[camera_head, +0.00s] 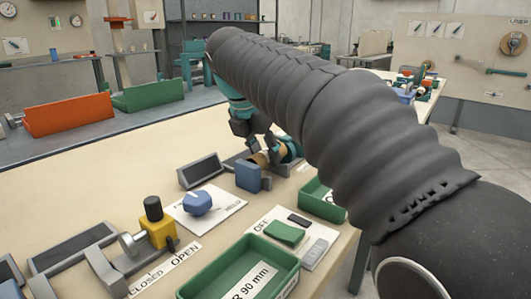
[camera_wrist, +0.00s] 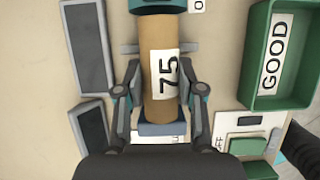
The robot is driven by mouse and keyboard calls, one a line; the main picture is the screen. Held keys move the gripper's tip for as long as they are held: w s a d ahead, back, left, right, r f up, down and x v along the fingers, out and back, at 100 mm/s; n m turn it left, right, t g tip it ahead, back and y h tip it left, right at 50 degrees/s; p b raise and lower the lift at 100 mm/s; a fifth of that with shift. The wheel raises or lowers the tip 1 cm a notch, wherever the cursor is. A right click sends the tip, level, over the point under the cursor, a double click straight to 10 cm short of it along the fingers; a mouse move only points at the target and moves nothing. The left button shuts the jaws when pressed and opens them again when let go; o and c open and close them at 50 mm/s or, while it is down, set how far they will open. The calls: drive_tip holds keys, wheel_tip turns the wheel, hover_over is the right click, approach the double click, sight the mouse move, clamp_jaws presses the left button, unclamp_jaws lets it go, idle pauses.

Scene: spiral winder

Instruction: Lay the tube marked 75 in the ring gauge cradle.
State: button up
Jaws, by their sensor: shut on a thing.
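A brown cardboard tube (camera_wrist: 154,104) marked 75 fills the middle of the wrist view. My gripper (camera_wrist: 160,78) is shut on it, one finger on each side. In the head view my gripper (camera_head: 261,146) and a bit of the tube (camera_head: 258,159) show past my arm. The tube lies lengthwise over the ring gauge cradle, between a teal ring part (camera_wrist: 165,5) at the top and a blue block (camera_wrist: 163,128) at the bottom. The blue block also shows in the head view (camera_head: 248,177). I cannot tell whether the tube rests on its supports.
A green tray marked GOOD (camera_wrist: 251,62) stands to the right. Dark slanted panels (camera_wrist: 88,45) stand to the left. A pad with a green button (camera_head: 285,233), a larger green tray (camera_head: 222,270) and a yellow clamp device (camera_head: 158,230) are nearer on the table.

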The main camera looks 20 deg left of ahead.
drive_tip(key=shift+f, duration=0.6)
drive_tip(key=o, duration=0.9)
drive_tip(key=shift+c, duration=0.2)
drive_tip(key=shift+r, duration=0.3)
drive_tip(key=p+v, duration=0.1)
drive_tip(key=v, duration=1.1)
drive_tip(key=shift+r+p, duration=0.35)
drive_tip(key=shift+w, duration=0.1)
